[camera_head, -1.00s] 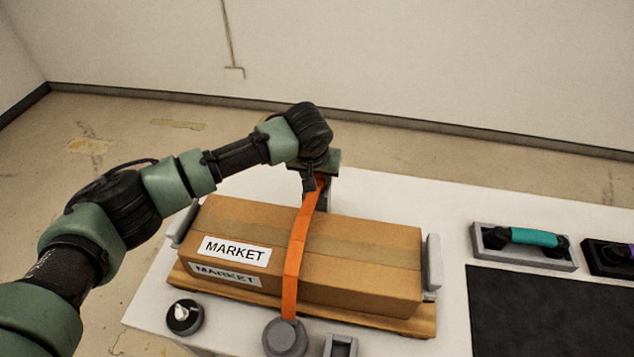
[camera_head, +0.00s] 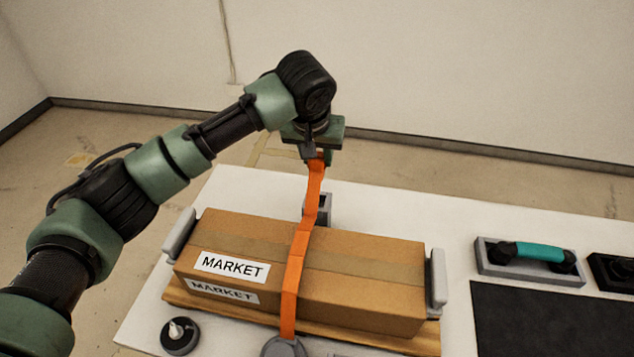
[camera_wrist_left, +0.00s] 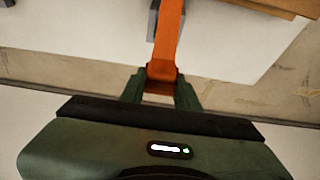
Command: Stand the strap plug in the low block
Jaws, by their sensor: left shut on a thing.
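The orange strap (camera_head: 300,245) runs up over the cardboard box (camera_head: 370,262) from a round grey base (camera_head: 284,347) at the front. My left gripper (camera_head: 317,156) is shut on the strap's far end and holds it raised above the far side of the box. The left wrist view shows the strap (camera_wrist_left: 167,38) entering between the fingers of the gripper (camera_wrist_left: 160,80); the plug itself is mostly hidden there. A grey block (camera_head: 323,208) with an opening stands just behind the box, below the gripper and apart from it. My right gripper is out of view.
The box lies on a wooden pallet (camera_head: 425,340) between grey end brackets (camera_head: 438,278). A small black round holder (camera_head: 180,337) stands front left. A teal-handled tool (camera_head: 535,252) in a grey tray and a dark mat (camera_head: 555,320) lie right.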

